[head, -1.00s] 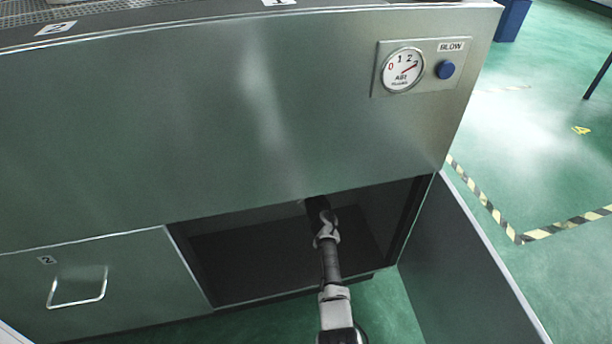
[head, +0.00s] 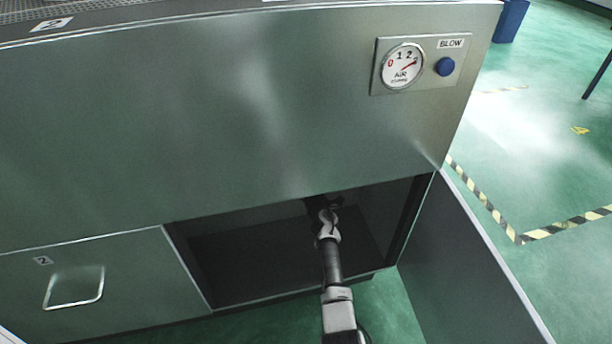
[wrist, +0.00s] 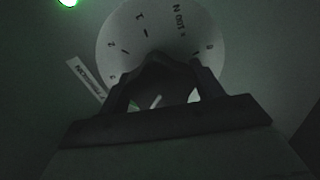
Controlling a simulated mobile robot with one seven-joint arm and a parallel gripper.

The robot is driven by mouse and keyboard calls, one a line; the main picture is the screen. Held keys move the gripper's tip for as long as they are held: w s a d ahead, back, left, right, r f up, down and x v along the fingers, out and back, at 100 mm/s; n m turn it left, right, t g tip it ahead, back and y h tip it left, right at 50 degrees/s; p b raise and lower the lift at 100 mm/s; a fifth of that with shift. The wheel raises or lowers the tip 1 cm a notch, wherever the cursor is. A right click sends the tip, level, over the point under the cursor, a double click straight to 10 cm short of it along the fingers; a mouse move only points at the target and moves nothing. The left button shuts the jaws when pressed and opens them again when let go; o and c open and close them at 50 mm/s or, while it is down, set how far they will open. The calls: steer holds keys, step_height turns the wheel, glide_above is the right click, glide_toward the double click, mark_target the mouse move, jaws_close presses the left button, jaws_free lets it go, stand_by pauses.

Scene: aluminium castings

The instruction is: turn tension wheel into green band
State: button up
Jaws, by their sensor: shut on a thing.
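In the wrist view, a round pale dial (wrist: 185,28) with numbers around its edge faces my camera in dim light. My gripper (wrist: 158,72) is in front of its lower middle, shut on a dark tension wheel (wrist: 155,78), which the fingers largely hide. A short white line shows between the fingers. Small pale green patches show beside the fingers at the dial's lower edge; I cannot tell whether the line lies in a green band. In the head view my arm reaches into the dark open compartment (head: 260,262), and the cabinet front hides my gripper.
A narrow printed label (wrist: 86,78) is left of the dial, and a green light (wrist: 68,2) glows at the top left. The steel cabinet front (head: 200,120) overhangs the opening. An open door panel (head: 470,265) stands at the right. An air gauge (head: 402,67) is above.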

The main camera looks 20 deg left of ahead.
steer(key=shift+n, duration=0.7)
steer(key=o, duration=1)
steer(key=shift+s, duration=0.1)
